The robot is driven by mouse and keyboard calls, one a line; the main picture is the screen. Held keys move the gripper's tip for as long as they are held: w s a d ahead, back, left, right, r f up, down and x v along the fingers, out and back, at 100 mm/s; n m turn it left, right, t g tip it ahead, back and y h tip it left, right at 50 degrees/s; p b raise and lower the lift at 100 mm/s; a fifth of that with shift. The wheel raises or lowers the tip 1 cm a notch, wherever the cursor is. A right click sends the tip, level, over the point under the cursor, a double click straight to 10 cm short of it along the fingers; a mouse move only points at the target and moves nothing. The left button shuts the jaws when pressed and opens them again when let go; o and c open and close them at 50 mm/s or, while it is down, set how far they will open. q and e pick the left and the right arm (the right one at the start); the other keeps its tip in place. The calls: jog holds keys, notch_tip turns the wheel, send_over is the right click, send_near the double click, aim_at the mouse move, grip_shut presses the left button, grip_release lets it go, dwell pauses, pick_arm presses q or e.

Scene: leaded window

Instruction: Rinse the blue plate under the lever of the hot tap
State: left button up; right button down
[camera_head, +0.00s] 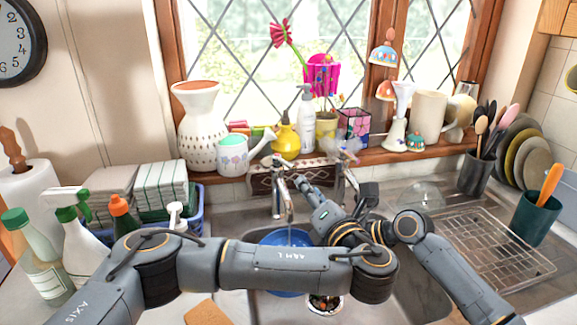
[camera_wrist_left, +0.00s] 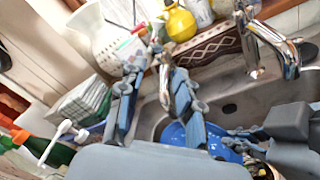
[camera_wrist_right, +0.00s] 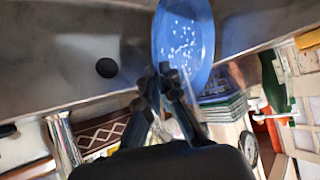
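The blue plate (camera_head: 290,237) is in the sink under the left chrome tap (camera_head: 278,190), partly hidden by my left arm. A thin stream appears below that spout. The plate fills the top of the right wrist view (camera_wrist_right: 185,35), with white spots on its face. My right gripper (camera_wrist_right: 163,78) has its fingers close together at the plate's edge and seems to hold it. My left gripper (camera_head: 296,178) is near the top of the left tap. In the left wrist view its fingers (camera_wrist_left: 155,75) stand apart, with the chrome tap (camera_wrist_left: 165,88) between them.
A second tap (camera_head: 343,178) stands to the right. The sill behind carries a vase (camera_head: 200,125), a watering can (camera_head: 234,155) and a yellow bottle (camera_head: 286,140). Spray bottles (camera_head: 80,225) stand left of the sink. A wire rack (camera_head: 495,250) lies on the right drainer.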

aim_at(289, 163)
pick_arm(q)
jog(key=shift+m, duration=0.7)
jog(key=x, duration=1.2)
jog(key=shift+a, duration=0.3)
grip_shut()
